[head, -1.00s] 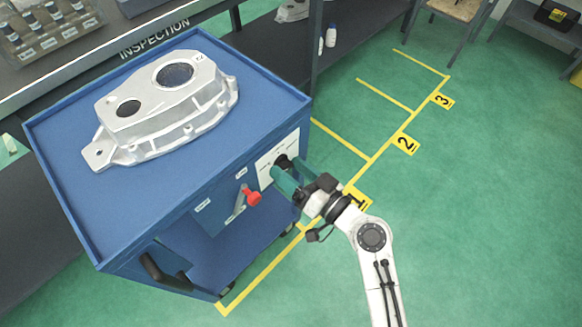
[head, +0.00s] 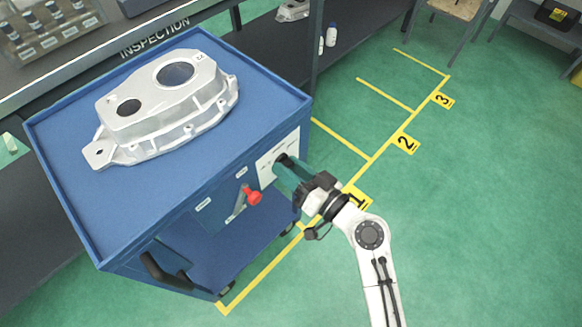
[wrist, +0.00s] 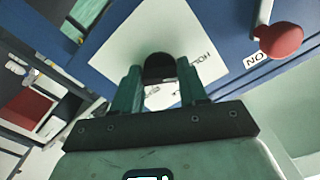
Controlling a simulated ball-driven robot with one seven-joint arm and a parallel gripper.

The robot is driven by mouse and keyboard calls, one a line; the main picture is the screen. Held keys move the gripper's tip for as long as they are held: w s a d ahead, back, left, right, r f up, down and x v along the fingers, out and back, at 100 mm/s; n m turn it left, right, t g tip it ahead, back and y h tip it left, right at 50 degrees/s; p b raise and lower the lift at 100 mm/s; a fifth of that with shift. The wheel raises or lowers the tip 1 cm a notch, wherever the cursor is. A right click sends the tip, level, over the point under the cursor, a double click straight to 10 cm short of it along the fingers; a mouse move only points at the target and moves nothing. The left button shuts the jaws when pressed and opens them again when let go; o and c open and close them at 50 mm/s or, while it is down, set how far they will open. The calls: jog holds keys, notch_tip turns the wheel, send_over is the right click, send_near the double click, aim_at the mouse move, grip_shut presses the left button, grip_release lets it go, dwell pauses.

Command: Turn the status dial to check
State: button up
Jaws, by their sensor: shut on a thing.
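The status dial is a black round knob (wrist: 160,66) on a white plate (wrist: 203,36) on the side of the blue cart (head: 70,190). In the head view the dial (head: 281,159) shows only partly, behind my fingers. My gripper (head: 290,168) has its green fingers on both sides of the knob, shut on it; the wrist view shows the two fingers (wrist: 160,80) flanking it. Upside-down lettering, seemingly "HOL", shows on the plate right of the knob. Other plate lettering is partly hidden, and the dial's pointer cannot be made out.
A red-knobbed lever (head: 253,196) sticks out beside the plate, close to my gripper; it also shows in the wrist view (wrist: 281,41). A silver casting (head: 165,105) lies on the cart top. Green floor (head: 480,200) right of the cart is clear.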

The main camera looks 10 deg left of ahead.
jog(key=shift+m, duration=0.3)
jog(key=m+p, duration=0.1)
jog(key=m, duration=0.4)
jog(key=shift+r, duration=0.1)
jog(key=m+p, duration=0.2)
jog(key=m, duration=0.4)
jog(key=shift+p, duration=0.3)
dwell(0.4)
jog(key=o, duration=1.1)
jog(key=shift+c, duration=0.2)
jog(key=v, duration=1)
jog(key=shift+s+d, duration=0.3)
